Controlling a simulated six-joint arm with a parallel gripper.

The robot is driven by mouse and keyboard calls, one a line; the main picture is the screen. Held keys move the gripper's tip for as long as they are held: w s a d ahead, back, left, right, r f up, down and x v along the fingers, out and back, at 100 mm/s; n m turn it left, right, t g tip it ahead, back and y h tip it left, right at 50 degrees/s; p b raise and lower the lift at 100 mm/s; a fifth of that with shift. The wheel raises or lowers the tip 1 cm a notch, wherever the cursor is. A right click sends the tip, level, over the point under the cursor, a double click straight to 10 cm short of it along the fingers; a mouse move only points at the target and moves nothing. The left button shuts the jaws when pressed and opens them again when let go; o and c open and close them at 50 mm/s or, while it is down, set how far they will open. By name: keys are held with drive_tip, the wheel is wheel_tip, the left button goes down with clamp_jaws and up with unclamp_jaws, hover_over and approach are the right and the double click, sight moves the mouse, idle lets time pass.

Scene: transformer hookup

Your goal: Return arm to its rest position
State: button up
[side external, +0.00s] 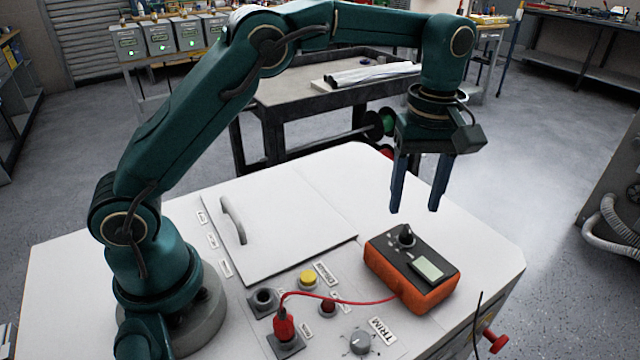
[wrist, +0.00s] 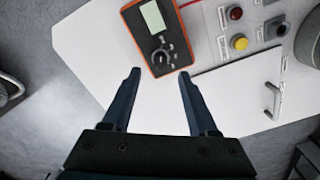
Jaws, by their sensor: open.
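My gripper (side external: 416,208) hangs pointing down above the white bench top, with its two blue fingers apart and nothing between them. In the wrist view, my gripper (wrist: 158,74) is open and empty too. An orange and black meter (side external: 411,268) lies on the bench below and in front of the fingers. The meter (wrist: 155,38) also shows just beyond the fingertips in the wrist view. A red lead runs from the meter to a red plug (side external: 285,328) seated in a socket on the bench.
The white bench (side external: 110,245) carries a closed lid with a handle (side external: 233,220), a yellow button (side external: 308,278), a red button (side external: 327,307), an open socket (side external: 263,299) and a grey TRIM knob (side external: 360,341). A dark cart (side external: 280,95) stands behind. The air around my gripper is clear.

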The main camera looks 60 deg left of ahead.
drive_tip(key=s+a+r+m+t, duration=0.2)
drive_tip(key=s+a+r+t, duration=0.15)
drive_tip(key=s+r, duration=0.6)
drive_tip(key=s+a+f+m+t, duration=0.2)
drive_tip(key=s+f+m, duration=0.3)
drive_tip(key=s+m, duration=0.4)
drive_tip(key=shift+s+a+f+m, duration=0.15)
drive_tip(key=shift+s+a+m, duration=0.2)
drive_tip(key=shift+m, duration=0.25)
